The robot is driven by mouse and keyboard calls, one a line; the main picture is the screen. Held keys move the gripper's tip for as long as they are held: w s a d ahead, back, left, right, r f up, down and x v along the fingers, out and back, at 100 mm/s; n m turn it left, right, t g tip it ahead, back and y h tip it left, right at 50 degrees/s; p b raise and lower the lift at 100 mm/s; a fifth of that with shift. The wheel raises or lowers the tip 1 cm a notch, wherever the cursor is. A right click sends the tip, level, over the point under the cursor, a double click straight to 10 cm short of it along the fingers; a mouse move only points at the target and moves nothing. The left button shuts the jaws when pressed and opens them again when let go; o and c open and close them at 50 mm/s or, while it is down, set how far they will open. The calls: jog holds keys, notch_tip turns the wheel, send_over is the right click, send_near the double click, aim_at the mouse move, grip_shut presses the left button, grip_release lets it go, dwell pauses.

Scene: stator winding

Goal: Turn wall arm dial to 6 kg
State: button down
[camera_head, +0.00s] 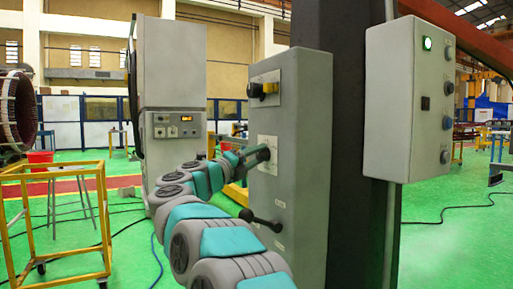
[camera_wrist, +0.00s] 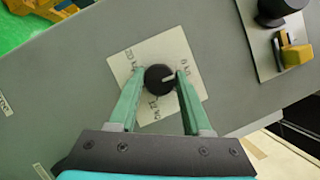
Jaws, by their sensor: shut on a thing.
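The dial (camera_wrist: 158,82) is a round black knob with a pale pointer line, on a cream scale plate (camera_wrist: 122,68) on the grey panel. The pointer line is toward the right in the wrist view. In the head view my gripper (camera_head: 256,156) reaches the plate (camera_head: 269,143) on the grey wall arm box (camera_head: 303,180), and partly hides the dial.
Above the dial is a plate with a black knob and yellow switch (camera_head: 264,88). Below it a black lever (camera_head: 260,220) sticks out. A grey control box (camera_head: 393,100) with a green light is at the right. A yellow frame cart (camera_head: 55,173) stands at the left.

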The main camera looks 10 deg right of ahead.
jog(key=shift+r+n+y+p, duration=0.1)
jog(key=shift+n+y+p, duration=0.25)
jog(key=shift+n, duration=0.15)
jog(key=shift+c, duration=1.7)
grip_release()
jog(key=b+v, duration=0.1)
jog(key=v, duration=0.6)
jog(key=shift+s+a, duration=0.15)
jog(key=shift+a, duration=0.2)
